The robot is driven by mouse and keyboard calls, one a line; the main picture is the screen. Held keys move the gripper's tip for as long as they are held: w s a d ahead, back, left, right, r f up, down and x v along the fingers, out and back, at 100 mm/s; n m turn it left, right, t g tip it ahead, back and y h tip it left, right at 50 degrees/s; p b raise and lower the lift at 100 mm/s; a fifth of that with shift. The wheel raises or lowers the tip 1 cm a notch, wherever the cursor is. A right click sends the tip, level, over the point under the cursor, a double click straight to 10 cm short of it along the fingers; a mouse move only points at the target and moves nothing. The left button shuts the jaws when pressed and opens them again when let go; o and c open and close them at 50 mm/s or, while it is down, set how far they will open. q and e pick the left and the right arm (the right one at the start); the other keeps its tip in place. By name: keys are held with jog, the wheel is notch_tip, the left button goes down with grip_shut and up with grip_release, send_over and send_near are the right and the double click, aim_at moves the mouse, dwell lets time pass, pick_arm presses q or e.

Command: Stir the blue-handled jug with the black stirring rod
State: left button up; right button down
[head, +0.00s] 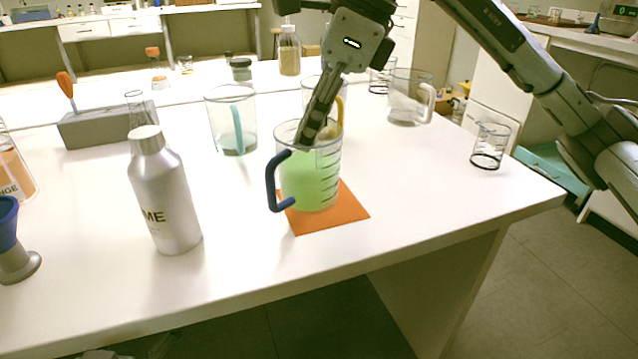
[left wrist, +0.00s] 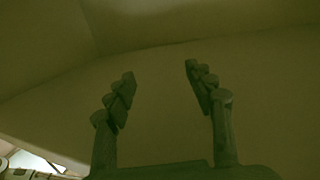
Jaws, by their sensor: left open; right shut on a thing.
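The blue-handled jug (head: 312,180) stands upright on an orange mat (head: 345,208), with green liquid in it and its blue handle to the left. My right gripper (head: 312,138) points down at the jug's mouth, its fingertips at about rim height. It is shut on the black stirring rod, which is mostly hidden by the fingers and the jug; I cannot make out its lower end. My left gripper (left wrist: 160,78) is open and empty in the left wrist view, against a plain dim surface.
A silver bottle (head: 165,195) stands left of the jug. A teal-handled jug (head: 232,120), a yellow-handled jug (head: 342,100) and a white-handled jug (head: 405,100) stand behind it. A small beaker (head: 490,147) is at the right.

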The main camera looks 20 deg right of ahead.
jog(key=shift+r+p, duration=0.85)
jog(key=shift+r, duration=0.4)
pick_arm(q)
jog(key=shift+s+a+f+n+g+y+p, duration=1)
jog(key=shift+s+a+f+g+y+p, duration=1.8)
jog(key=shift+s+a+f+g, duration=4.65)
notch_tip(320, 180, down, 10)
jog(key=w+a+t+p, duration=0.1)
jog(key=w+t+p, duration=0.1)
jog(key=shift+w+a+y, duration=0.3)
jog(key=shift+y, duration=0.1)
pick_arm(e)
notch_tip(320, 180, up, 10)
jog(key=shift+r, duration=0.2)
